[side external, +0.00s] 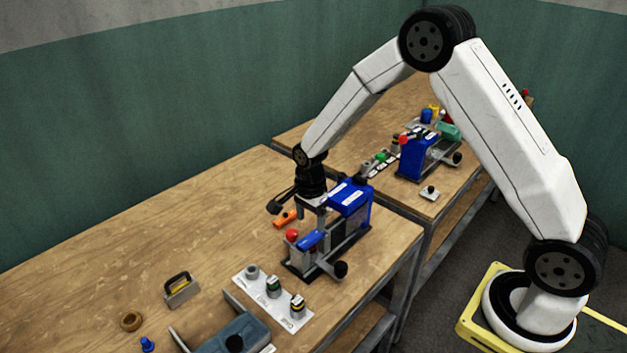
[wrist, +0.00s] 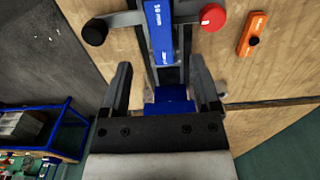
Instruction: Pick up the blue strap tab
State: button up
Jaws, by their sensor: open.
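A long blue piece with white lettering, which looks like the blue strap tab (side external: 311,240), lies in the near end of the press (side external: 352,196), between a red knob and a black knob. In the wrist view the blue strap tab (wrist: 159,38) is at top centre, ahead of the fingertips. My gripper (side external: 314,208) points down over the press, beside its tall blue housing. In the wrist view my gripper (wrist: 160,70) is open and empty. The blue housing (wrist: 172,106) shows between its fingers, and the far end of the tab is apart from them.
The red knob (wrist: 212,17) and black knob (wrist: 95,31) flank the tab. An orange tool (side external: 285,217) lies behind the press. A white plate with several cylinders (side external: 272,297) and a grey-blue tray (side external: 238,340) are in front.

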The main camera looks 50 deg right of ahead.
aim_at(311, 236)
jog(key=shift+w+d+f, duration=0.1)
jog(key=shift+f, duration=2.3)
grip_shut()
